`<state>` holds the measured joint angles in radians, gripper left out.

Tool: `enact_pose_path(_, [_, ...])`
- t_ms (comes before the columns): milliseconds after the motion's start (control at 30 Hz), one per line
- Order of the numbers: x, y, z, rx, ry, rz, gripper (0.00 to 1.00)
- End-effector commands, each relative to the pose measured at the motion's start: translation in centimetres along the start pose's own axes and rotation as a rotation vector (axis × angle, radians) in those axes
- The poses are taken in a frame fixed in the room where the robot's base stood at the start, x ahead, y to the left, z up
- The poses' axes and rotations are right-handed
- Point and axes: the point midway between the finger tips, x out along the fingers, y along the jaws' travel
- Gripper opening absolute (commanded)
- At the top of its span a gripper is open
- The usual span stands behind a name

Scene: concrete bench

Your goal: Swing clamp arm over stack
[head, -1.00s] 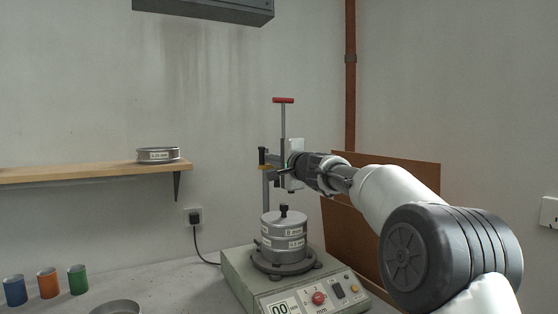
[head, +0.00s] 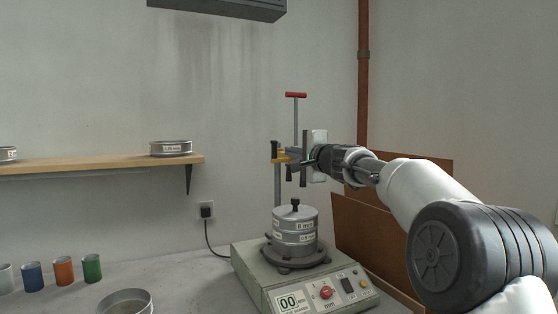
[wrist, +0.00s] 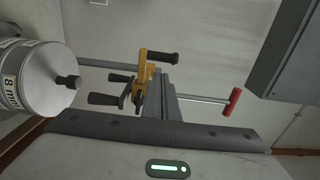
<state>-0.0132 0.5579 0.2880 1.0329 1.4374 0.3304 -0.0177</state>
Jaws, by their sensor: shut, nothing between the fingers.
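The sieve stack (head: 295,235) stands upright on the shaker, with a black knob on its lid. The stack also shows at the left edge of the wrist view (wrist: 35,80). Behind it, the clamp's post (head: 278,184) carries a yellow bracket (head: 281,154) well above the lid; the bracket also shows in the wrist view (wrist: 148,85) with black handles. A thin rod with a red T-handle (head: 296,95) rises there. My gripper (head: 297,163) is shut and empty at bracket height, close beside the bracket. Contact with it cannot be told. The clamp arm's outline is partly hidden by my gripper.
The shaker base (head: 258,275) has a front control panel. A wooden shelf (head: 100,165) holds sieves on the left. Several coloured cups (head: 64,270) and a loose pan (head: 127,301) stand at lower left. A brown board (head: 380,235) leans behind my arm.

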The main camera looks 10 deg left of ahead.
Motion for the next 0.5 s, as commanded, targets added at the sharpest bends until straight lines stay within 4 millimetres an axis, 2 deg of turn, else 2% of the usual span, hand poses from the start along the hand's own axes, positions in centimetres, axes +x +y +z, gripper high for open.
enact_pose_path(33, [-0.7, 0.5, 1.4, -0.001, -0.004, -0.002, 0.00])
enact_pose_path(200, [-2.6, 0.2, 4.8, 0.001, 0.003, 0.004, 0.00])
enact_pose_path(400, [-3.9, 0.3, 7.5, -0.001, 0.005, 0.005, 0.00])
enact_pose_path(500, [-4.2, 0.3, 8.2, -0.001, 0.006, 0.005, 0.00])
